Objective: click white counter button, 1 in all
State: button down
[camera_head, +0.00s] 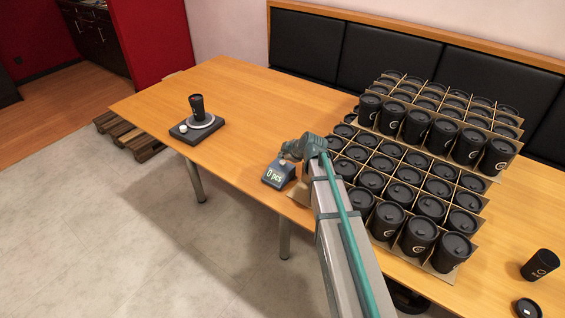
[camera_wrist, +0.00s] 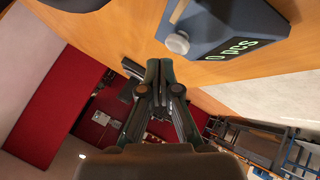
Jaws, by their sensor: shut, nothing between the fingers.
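The counter (camera_head: 275,176) is a small dark blue-grey box near the front edge of the wooden table, with a green "0 pcs" display. In the wrist view the counter (camera_wrist: 228,28) is at the top right, and its round whitish button (camera_wrist: 177,43) stands out beside the display. My gripper (camera_wrist: 160,70) is shut and empty, its fingertips together just below the button in the picture. A gap shows between the fingertips and the button; the depth between them is hard to tell. In the head view my arm ends right beside the counter, and the button cannot be made out.
Stacked cardboard trays of black cups (camera_head: 410,185) stand close to the right of my arm. A marking stand (camera_head: 183,136) with a black cup (camera_head: 197,107) and a white knob is at the left. A lone cup (camera_head: 540,265) stands at far right. The table between stand and counter is clear.

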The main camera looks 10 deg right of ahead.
aim_at(283, 162)
jog(key=shift+s+a+f+b, duration=0.1)
jog(key=shift+s+f+b, duration=0.25)
jog(key=shift+f+b, duration=0.6)
dwell(0.4)
jog(key=shift+s+f+b, duration=0.15)
jog(key=shift+f+b, duration=0.1)
jog(key=shift+b, duration=0.6)
dwell(0.4)
jog(key=shift+b, duration=0.35)
jog(key=shift+r, duration=0.15)
dwell(0.6)
jog(key=shift+w+d+r+p, duration=0.2)
jog(key=shift+w+r+p, duration=0.15)
jog(key=shift+r, duration=0.35)
jog(key=shift+w+d+r+p, duration=0.15)
jog(key=shift+w+r+p, duration=0.15)
jog(key=shift+r, duration=0.35)
jog(key=shift+s+r, duration=0.15)
jog(key=shift+r, duration=0.75)
jog(key=shift+a+r+p, duration=0.15)
jog(key=shift+r+p, duration=0.05)
jog(key=shift+p, duration=0.1)
jog(key=shift+r, duration=0.1)
jog(key=shift+a, duration=0.1)
